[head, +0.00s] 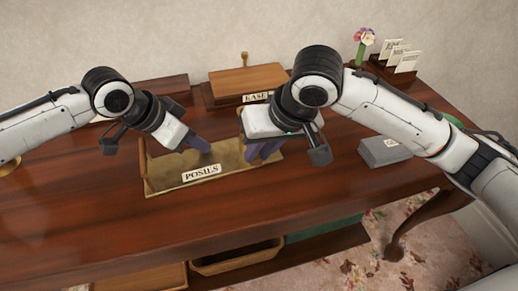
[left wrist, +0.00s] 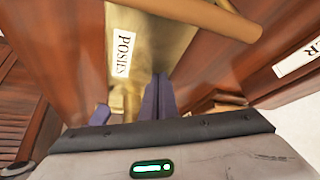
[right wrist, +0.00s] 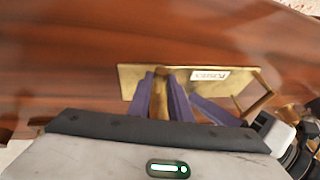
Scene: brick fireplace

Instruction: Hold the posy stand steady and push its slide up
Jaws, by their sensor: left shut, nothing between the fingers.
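The posy stand (head: 178,182) is a brass-coloured piece with a white POSIES label (head: 201,173) on the wooden desk. It also shows in the left wrist view (left wrist: 150,45) and the right wrist view (right wrist: 215,88). My left gripper (head: 203,150) is shut and empty, its purple fingertips over the stand's middle. My right gripper (head: 262,153) is at the stand's right end. In the right wrist view its fingers (right wrist: 160,85) close on a tan upright part of the stand. Which part is the slide I cannot tell.
A wooden box (head: 248,80) with a label stands behind the stand. A small vase with flowers (head: 362,45) and a card rack (head: 395,65) stand at the back right. A grey box (head: 384,151) lies at the right. The desk in front is clear.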

